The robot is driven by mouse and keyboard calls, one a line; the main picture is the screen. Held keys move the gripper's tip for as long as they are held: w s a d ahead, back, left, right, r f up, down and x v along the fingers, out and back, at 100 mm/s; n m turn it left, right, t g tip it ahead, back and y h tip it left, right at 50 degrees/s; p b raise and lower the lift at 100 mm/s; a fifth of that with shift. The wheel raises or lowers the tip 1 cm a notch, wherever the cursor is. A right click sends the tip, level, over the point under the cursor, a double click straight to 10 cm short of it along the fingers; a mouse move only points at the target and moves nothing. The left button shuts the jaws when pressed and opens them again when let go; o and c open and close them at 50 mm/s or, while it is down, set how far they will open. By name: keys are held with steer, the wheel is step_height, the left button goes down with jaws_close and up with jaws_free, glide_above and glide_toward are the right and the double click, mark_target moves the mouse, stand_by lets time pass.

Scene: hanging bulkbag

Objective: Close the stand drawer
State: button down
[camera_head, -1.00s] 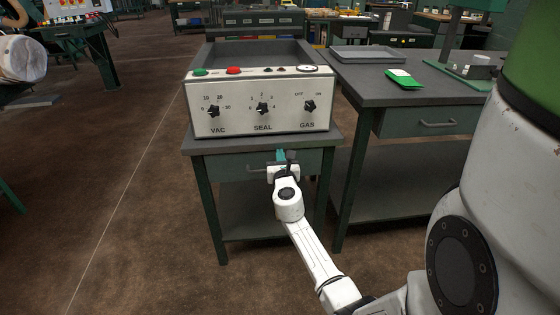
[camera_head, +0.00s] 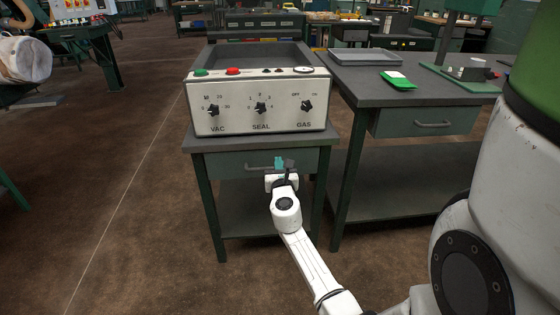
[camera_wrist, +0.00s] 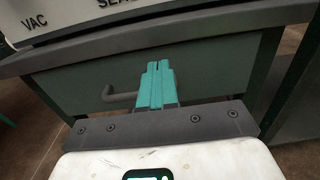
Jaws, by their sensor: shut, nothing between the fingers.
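The stand drawer (camera_head: 228,166) has a green front and sits under the grey top of the stand that carries the control box. Its front shows close beneath the top's edge; I cannot tell whether it is fully flush. Its bar handle (camera_head: 258,169) also shows in the wrist view (camera_wrist: 118,97), left of my fingers. My gripper (camera_head: 279,162) is in front of the drawer, right of the front's middle. In the wrist view its teal fingers (camera_wrist: 157,70) are together and empty, pointing at the drawer front (camera_wrist: 210,75). They hide part of the handle; contact cannot be told.
The white control box (camera_head: 262,103) with knobs stands on the stand. A lower shelf (camera_head: 255,210) lies below the drawer. To the right is a table (camera_head: 385,95) with its own drawer (camera_head: 425,122), a tray and a green-white item. The floor at left is clear.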

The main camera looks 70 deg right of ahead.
steer(key=v, duration=0.9)
steer(key=shift+r, duration=0.1)
steer(key=s+a+f+m+g+y, duration=0.25)
steer(key=a+f+m+y, duration=0.2)
steer(key=a+m, duration=0.55)
steer(key=s+a+f+m+g+y, duration=0.1)
steer(key=s+a+f+m+y, duration=0.4)
steer(key=a, duration=0.9)
steer(key=s+a+f+m+g+y, duration=0.25)
steer(key=a+m+y, duration=0.5)
steer(key=a, duration=0.45)
step_height(320, 180, up, 19)
steer(key=p, duration=2)
steer(key=shift+w+d+f+h, duration=0.2)
steer(key=shift+w+h, duration=0.1)
steer(key=shift+w, duration=0.1)
